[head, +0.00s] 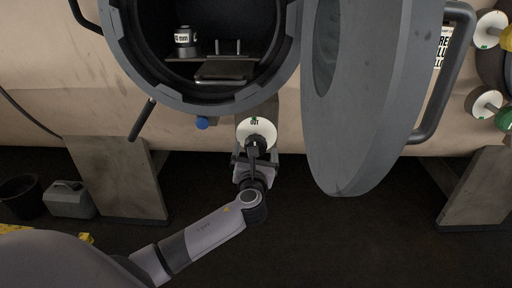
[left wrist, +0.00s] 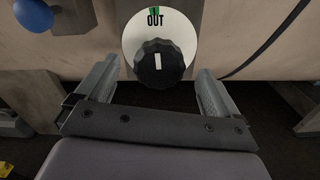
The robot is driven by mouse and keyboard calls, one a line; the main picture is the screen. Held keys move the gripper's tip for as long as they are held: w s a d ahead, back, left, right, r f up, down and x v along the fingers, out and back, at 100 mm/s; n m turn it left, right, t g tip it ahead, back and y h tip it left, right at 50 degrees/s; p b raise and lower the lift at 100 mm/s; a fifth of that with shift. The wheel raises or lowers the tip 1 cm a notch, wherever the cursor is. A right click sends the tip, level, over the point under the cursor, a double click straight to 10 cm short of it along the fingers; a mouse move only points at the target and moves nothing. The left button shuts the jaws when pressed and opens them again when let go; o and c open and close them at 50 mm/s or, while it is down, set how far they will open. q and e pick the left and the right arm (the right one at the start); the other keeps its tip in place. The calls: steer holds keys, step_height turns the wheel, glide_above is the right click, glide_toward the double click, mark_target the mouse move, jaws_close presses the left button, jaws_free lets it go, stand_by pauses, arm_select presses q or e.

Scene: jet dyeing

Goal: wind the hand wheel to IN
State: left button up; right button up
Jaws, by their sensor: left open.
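The hand wheel is a black ribbed knob with a white pointer line (left wrist: 159,66), mounted on a white round dial; it also shows in the head view (head: 257,146). The dial (left wrist: 183,28) reads OUT at its top beside a green mark, and the pointer line stands upright toward OUT. No IN mark is visible. My left gripper (left wrist: 158,88) is open, its two fingers apart on either side of the knob's lower part, with a gap on each side. In the head view my left gripper (head: 256,160) reaches up to the dial from below. My right gripper is not in view.
Above the dial is the open round port (head: 200,108) of a large beige vessel, with its thick grey door (head: 375,100) swung to the right. A blue knob (head: 202,123) sits left of the dial. A bucket (head: 22,194) and grey canister (head: 70,199) stand at left.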

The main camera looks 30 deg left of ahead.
mark_target(256, 143)
arm_select(q)
steer(key=shift+b+x, duration=0.45)
steer(key=shift+x, duration=2.15)
steer(key=shift+d, duration=0.1)
steer(key=c, duration=1)
steer(key=shift+o, duration=0.2)
